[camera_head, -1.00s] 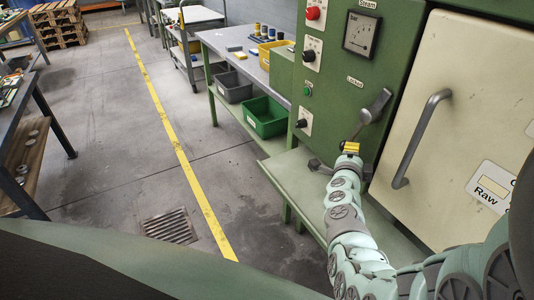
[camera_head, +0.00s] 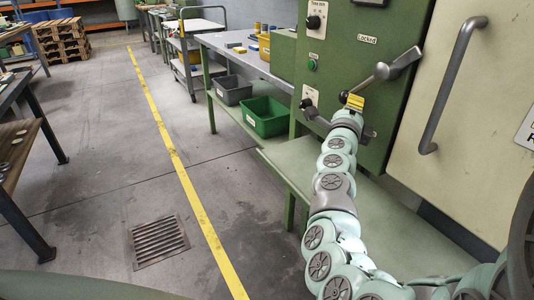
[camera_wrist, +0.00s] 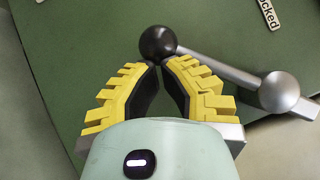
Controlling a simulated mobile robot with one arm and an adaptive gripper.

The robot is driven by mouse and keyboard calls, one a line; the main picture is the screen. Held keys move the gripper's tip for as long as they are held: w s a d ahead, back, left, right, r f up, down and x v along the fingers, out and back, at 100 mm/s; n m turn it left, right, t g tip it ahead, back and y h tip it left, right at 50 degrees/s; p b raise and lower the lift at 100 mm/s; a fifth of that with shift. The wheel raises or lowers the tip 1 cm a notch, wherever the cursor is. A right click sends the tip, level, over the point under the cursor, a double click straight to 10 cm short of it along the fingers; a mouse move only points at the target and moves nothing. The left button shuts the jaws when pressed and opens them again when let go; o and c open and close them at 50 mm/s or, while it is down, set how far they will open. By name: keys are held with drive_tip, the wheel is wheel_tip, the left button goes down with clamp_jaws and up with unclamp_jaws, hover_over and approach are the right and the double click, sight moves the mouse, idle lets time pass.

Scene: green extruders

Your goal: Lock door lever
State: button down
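The door lever (camera_head: 381,71) is a grey handle on the green cabinet, left of the cream door (camera_head: 482,110). It slants from upper right to lower left, with a rod ending in a black ball knob (camera_head: 343,97). The wrist view shows the knob (camera_wrist: 158,43), the rod (camera_wrist: 218,68) and the round grey hub (camera_wrist: 279,92). My gripper (camera_wrist: 160,66) has yellow fingers with dark pads; its tips are nearly together, right by the knob's lower edge. The knob is beyond the tips, not between them; I cannot tell whether they touch.
A "Locked" label (camera_head: 367,40) is on the panel above the lever. A second small dark handle (camera_head: 309,109) is left of my gripper. A green ledge (camera_head: 385,205) runs below. The long door handle (camera_head: 447,85) is at right. Open floor lies left.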

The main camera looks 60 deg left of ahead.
sight(341, 95)
drive_tip(key=a+m+t+b, duration=0.1)
drive_tip(key=b, duration=0.3)
drive_tip(key=a+r+m+t+b, duration=0.1)
drive_tip(key=m+b, duration=0.1)
drive_tip(key=b, duration=0.3)
drive_tip(key=shift+a, duration=0.4)
drive_tip(key=a+r+m+t+b, duration=0.1)
drive_tip(key=m+b, duration=0.1)
drive_tip(key=b, duration=0.1)
drive_tip(key=shift+r+t+b, duration=0.15)
drive_tip(key=shift+t+b, duration=0.15)
drive_tip(key=shift+w+a+r+m+t+h+b, duration=0.1)
drive_tip(key=shift+a+r+m+t+h+b, duration=0.2)
drive_tip(key=shift+r+m+b, duration=0.3)
drive_tip(key=shift+w+a+r+m+t+h+b, duration=0.1)
drive_tip(key=shift+a+r+m+t+h+b, duration=0.15)
drive_tip(key=shift+r+m+b, duration=0.35)
drive_tip(key=shift+a+r+m+t+h+b, duration=0.25)
drive_tip(key=shift+r+m+h+b, duration=0.1)
drive_tip(key=shift+r+m, duration=0.35)
drive_tip(key=shift+r, duration=0.15)
